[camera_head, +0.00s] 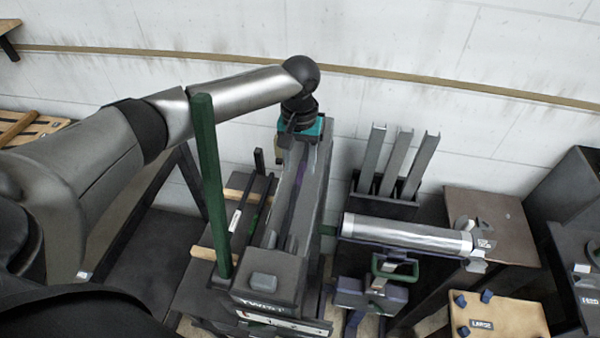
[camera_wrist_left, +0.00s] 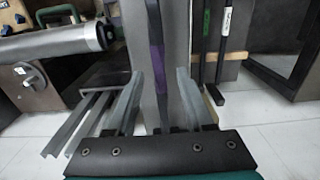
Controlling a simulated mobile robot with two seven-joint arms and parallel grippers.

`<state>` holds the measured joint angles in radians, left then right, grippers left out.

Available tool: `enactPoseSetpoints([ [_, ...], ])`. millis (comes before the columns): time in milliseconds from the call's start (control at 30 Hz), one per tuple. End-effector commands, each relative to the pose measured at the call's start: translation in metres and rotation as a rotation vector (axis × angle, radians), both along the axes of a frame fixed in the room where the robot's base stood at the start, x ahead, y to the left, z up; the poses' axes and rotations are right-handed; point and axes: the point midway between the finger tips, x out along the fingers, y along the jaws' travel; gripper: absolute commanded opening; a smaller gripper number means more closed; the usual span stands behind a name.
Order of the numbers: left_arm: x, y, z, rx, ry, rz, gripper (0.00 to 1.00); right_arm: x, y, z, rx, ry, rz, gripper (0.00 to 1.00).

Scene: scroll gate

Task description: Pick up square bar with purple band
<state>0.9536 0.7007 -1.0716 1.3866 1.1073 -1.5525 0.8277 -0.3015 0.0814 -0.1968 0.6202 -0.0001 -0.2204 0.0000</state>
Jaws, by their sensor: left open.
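A dark bar with a purple band (camera_wrist_left: 157,52) runs lengthwise along the grey trough of the machine labelled TWIST. In the head view a purple patch (camera_head: 296,192) shows in the trough, partly shadowed by its walls. My left gripper (camera_head: 291,150) is over the far end of the trough. In the left wrist view the fingers of my left gripper (camera_wrist_left: 157,95) are open, one on each side of the bar's line, with nothing visibly clamped. Whether they touch the bar cannot be told. My right gripper is not in view.
An upright green post (camera_head: 208,185) stands left of the TWIST machine (camera_head: 268,285). Dark bars with white and green bands (camera_wrist_left: 226,22) lie beside it. A silver cylinder (camera_head: 405,234) and upright grey channels (camera_head: 395,160) are to the right. A wall (camera_head: 420,45) is close behind.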

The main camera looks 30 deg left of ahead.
Motion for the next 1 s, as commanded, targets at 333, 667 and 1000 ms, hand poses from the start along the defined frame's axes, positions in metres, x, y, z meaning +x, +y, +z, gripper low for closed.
enactPoseSetpoints([
  [333, -0.0001, -0.0005, -0.0163, 0.000, -0.001, -0.002, 0.53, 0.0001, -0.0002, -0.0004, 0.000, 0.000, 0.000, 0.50],
  [667, -0.0001, -0.0006, -0.0158, -0.001, 0.000, -0.002, 0.21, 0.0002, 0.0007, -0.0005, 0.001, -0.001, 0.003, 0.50],
  [1000, 0.0000, -0.0006, -0.0156, -0.001, -0.001, -0.002, 0.00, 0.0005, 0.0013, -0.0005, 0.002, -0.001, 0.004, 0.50],
])
